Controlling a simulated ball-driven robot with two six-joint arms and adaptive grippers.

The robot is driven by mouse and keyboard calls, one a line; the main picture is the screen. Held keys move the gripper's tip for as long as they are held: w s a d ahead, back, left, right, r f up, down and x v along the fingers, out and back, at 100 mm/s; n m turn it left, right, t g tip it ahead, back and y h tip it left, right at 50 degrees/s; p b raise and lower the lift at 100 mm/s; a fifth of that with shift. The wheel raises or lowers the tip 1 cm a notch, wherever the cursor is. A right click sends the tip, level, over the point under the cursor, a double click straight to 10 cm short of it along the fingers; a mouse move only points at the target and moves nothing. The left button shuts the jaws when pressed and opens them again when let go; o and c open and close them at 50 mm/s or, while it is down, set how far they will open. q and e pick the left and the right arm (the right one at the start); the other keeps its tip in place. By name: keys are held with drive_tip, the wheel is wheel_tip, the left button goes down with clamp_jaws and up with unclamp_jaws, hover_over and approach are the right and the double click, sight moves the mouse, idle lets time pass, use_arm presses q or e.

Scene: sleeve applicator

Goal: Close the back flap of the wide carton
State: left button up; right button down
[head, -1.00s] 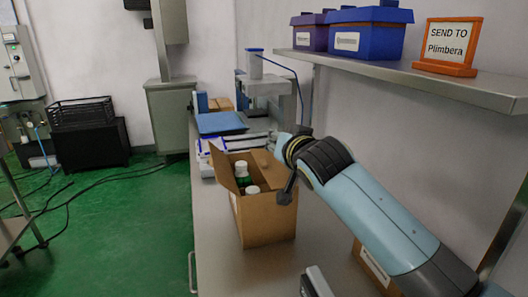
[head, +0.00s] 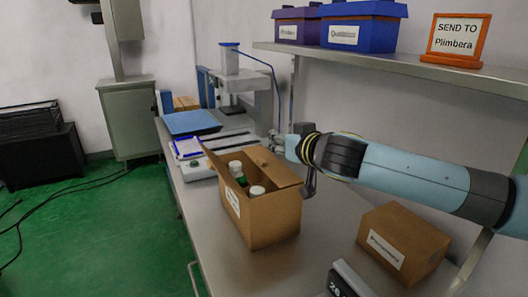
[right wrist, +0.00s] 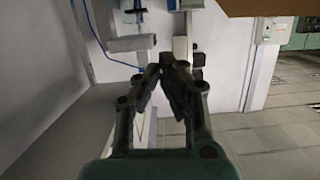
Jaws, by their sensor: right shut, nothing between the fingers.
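The wide carton (head: 272,222) stands open on the steel bench, with several white-capped bottles (head: 257,191) inside. Its left flap (head: 215,168) stands up and leans outward. Its back flap (head: 268,163) is tilted over the far part of the opening, not flat; the bottles still show in front of it. My right gripper (head: 280,143) is just behind the carton, near the back flap; I cannot tell whether they touch. In the right wrist view the gripper's fingers (right wrist: 162,62) are together and empty, and a brown cardboard edge (right wrist: 265,8) shows at top right. My left gripper is out of view.
A closed labelled carton (head: 403,245) and a small display device (head: 347,280) are at the right front of the bench. A press machine (head: 243,85) and a blue plate (head: 190,122) stand behind.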

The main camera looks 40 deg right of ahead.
hover_over(265, 162)
drive_tip(key=shift+s+d+f+p, duration=0.1)
drive_tip(key=shift+d+f+p, duration=0.2)
drive_tip(key=shift+f, duration=0.3)
wheel_tip(265, 162, down, 4)
drive_tip(key=shift+a+r, duration=0.1)
drive_tip(key=shift+r, duration=0.15)
drive_tip(key=shift+f, duration=0.35)
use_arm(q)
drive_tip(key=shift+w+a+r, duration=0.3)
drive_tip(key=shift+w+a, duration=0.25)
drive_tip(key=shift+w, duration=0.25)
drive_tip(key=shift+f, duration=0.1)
use_arm(e)
drive_tip(key=shift+a+f+b, duration=0.2)
drive_tip(key=shift+f+b, duration=0.5)
drive_tip(key=shift+b, duration=0.2)
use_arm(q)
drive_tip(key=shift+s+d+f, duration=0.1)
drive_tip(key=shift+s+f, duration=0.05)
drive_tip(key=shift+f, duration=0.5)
